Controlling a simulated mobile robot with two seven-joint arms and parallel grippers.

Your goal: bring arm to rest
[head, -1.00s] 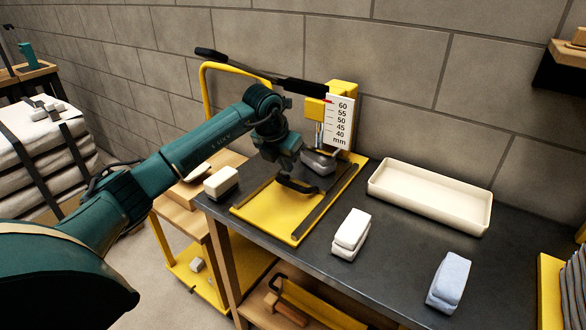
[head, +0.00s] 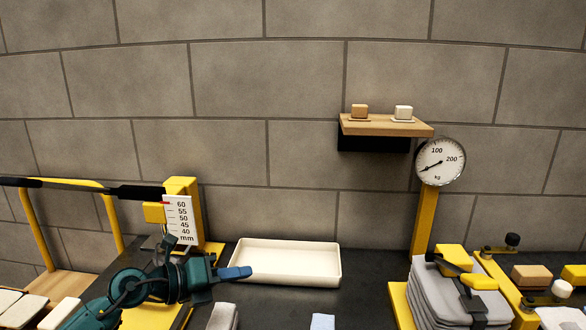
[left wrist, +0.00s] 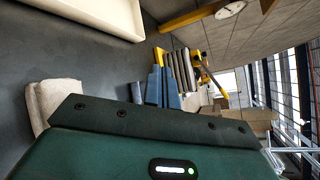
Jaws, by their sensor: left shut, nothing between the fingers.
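My left arm reaches in from the lower left in the head view. My left gripper (head: 236,273) points right, with its blue tip in front of the left part of a cream tray (head: 290,262). The gripper is shut with nothing in it. In the left wrist view the teal gripper housing fills the bottom, and the tray's edge (left wrist: 95,15) shows at the upper left. My right gripper is not in view.
A yellow press with a millimetre scale (head: 180,220) stands behind the arm. A wooden shelf (head: 386,127) holds two small blocks. Dark bench top lies between tray and slabs.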

